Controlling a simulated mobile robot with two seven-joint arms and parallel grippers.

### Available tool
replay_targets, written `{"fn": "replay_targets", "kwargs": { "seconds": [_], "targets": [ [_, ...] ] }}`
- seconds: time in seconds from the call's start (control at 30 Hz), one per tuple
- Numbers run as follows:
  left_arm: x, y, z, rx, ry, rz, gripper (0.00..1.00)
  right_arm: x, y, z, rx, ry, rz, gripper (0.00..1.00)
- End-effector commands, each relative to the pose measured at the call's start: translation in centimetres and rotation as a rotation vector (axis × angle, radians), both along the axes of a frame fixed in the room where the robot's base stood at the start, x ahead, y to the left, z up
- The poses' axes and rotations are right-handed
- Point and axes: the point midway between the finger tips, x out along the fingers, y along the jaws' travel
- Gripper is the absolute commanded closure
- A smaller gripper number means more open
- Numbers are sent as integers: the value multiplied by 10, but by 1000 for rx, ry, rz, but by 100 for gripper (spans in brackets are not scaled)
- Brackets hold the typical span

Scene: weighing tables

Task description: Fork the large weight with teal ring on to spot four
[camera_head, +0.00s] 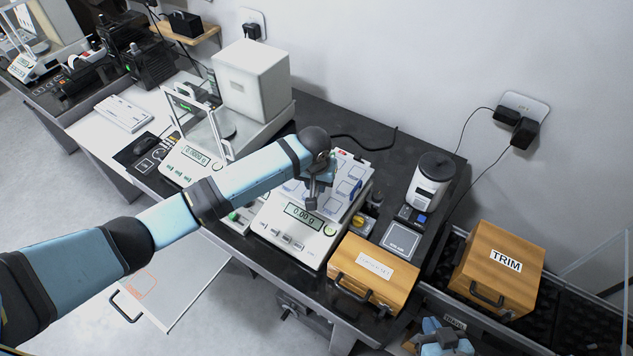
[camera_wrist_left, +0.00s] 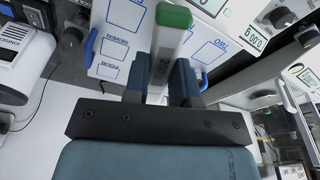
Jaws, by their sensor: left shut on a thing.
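My left gripper (camera_head: 312,197) is over the white board with blue-outlined spots (camera_head: 346,187), on the scale with the 0.00 g display (camera_head: 303,214). In the left wrist view the gripper (camera_wrist_left: 160,88) is shut on a pale bar with a green end (camera_wrist_left: 174,17) and dark lettering, perhaps a fork handle. Spot four (camera_wrist_left: 109,70) shows on the board, left of the bar, and looks bare. I cannot make out the large weight with the teal ring. Part of my right arm (camera_head: 446,341) shows at the bottom edge; its jaws are unclear.
A glass-sided balance (camera_head: 207,135) stands left of the board. A wooden box (camera_head: 373,271) is in front, and a box marked TRIM (camera_head: 500,265) is farther right. A white cylindrical device (camera_head: 429,180) stands right of the board. A cable runs behind it.

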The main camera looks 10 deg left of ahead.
Motion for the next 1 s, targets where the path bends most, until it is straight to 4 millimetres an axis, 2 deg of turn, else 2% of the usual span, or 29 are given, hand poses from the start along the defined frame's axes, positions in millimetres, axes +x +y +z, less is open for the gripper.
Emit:
{"fn": "replay_targets", "kwargs": {
  "seconds": [0.7,1.0],
  "targets": [
    [0,0,26,-1,-3,0,100,0,0,0,0,0,0,100],
    [0,0,29,0,-1,0,100,0,0,0,0,0,0,100]
  ]
}}
